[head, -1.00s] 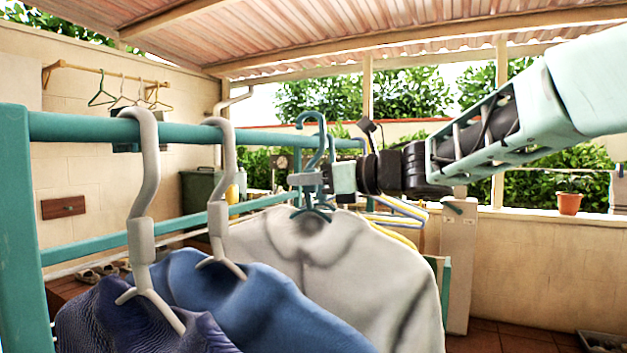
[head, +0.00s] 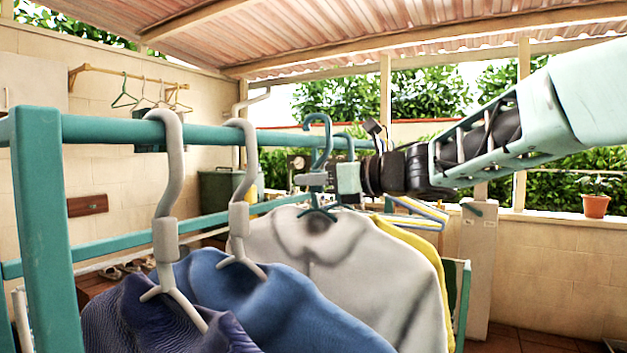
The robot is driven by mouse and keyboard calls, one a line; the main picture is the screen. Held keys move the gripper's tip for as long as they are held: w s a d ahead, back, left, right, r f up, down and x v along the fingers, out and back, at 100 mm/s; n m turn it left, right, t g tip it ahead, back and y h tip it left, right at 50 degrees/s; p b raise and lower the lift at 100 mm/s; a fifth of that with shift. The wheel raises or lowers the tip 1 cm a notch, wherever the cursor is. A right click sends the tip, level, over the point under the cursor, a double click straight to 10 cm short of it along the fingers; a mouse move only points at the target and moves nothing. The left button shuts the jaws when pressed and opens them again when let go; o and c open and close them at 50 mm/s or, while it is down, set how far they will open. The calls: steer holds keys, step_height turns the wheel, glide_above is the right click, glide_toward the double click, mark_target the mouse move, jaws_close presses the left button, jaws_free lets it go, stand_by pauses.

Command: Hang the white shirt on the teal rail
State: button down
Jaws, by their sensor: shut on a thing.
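The white shirt (head: 340,260) hangs from a teal hanger (head: 324,143), its shoulders roughly level. My gripper (head: 314,180) is shut on the hanger's neck, just below the hook. The teal rail (head: 100,129) runs from the near left to the middle. The hook's top rises above the rail's line in the head view. I cannot tell whether the hook rests over the rail or stays in front of it. The rail behind the hook is partly hidden.
A dark purple shirt (head: 150,315) and a blue shirt (head: 270,305) hang nearer on the rail from pale hangers. A yellow shirt (head: 432,240) hangs just beyond the white one. The teal rack post (head: 42,220) stands at left. A wall rail (head: 130,78) with hangers is behind.

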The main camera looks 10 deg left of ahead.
steer(key=shift+f, duration=0.2)
steer(key=shift+f+b, duration=1.1)
steer(key=shift+b, duration=0.3)
steer(key=c, duration=1.3)
jaws_free()
steer(key=shift+s+d+f+b, duration=0.1)
steer(key=shift+d+b, duration=0.2)
steer(key=shift+d, duration=0.05)
steer(key=b+v, duration=0.1)
steer(key=v, duration=0.2)
steer(key=f+b+v, duration=0.1)
steer(key=b+v, duration=0.1)
steer(key=v, duration=0.2)
steer(key=b+v, duration=0.2)
steer(key=v, duration=0.2)
steer(key=shift+s+d, duration=0.15)
steer(key=shift+d, duration=0.05)
